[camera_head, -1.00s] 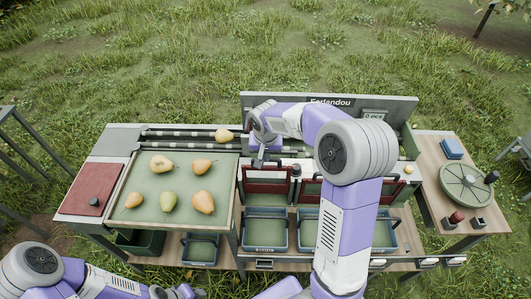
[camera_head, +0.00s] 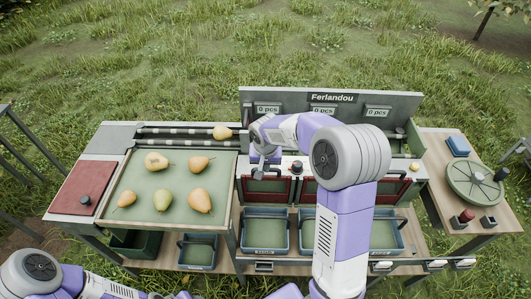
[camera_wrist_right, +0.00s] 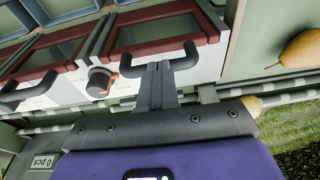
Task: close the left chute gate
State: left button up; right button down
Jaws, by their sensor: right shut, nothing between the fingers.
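The left chute gate (camera_head: 268,187) is a red-framed panel with a greenish window at the front of the sorting unit. It sits level with the neighbouring red gate (camera_head: 308,187). In the right wrist view, the left gate (camera_wrist_right: 150,32) has a dark bar handle (camera_wrist_right: 188,58). My right gripper (camera_head: 262,168) is shut and empty, with its fingertips at this handle in the wrist view (camera_wrist_right: 155,72); I cannot tell whether they touch. My left gripper (camera_head: 176,295) is only partly in view at the bottom edge, its fingers unclear.
A green tray (camera_head: 180,215) with several pears stands left of the gates. A pear (camera_head: 222,132) lies by the rollers. Blue bins (camera_head: 265,245) sit below the gates. A dark knob (camera_wrist_right: 98,82) sits between the handles. A display board (camera_head: 290,97) rises behind.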

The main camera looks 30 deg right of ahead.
notch_tip(320, 180, up, 14)
jog(key=s+a+p, duration=0.1)
jog(key=s+p, duration=0.1)
jog(key=p, duration=0.1)
jog(key=shift+s+f, duration=0.15)
jog(key=shift+s, duration=0.05)
jog(key=s+a+f+n+y, duration=0.1)
jog(key=a+f, duration=0.2)
jog(key=f, duration=0.4)
jog(key=s+a+f+n+g+y, duration=0.1)
jog(key=a+f, duration=0.3)
jog(key=f, duration=0.3)
jog(key=s+a+f+n+y, duration=0.1)
jog(key=s+a+f, duration=0.15)
jog(key=f, duration=0.45)
jog(key=s+a+f+y, duration=0.1)
jog(key=s+a+f, duration=0.3)
jog(key=s+f, duration=0.3)
jog(key=s+a+f+y, duration=0.1)
jog(key=s+a+f, duration=0.3)
jog(key=s+f, duration=0.3)
jog(key=shift+s+a+f+n+b, duration=0.25)
jog(key=shift+s+n+b, duration=0.05)
jog(key=shift+s+b, duration=0.1)
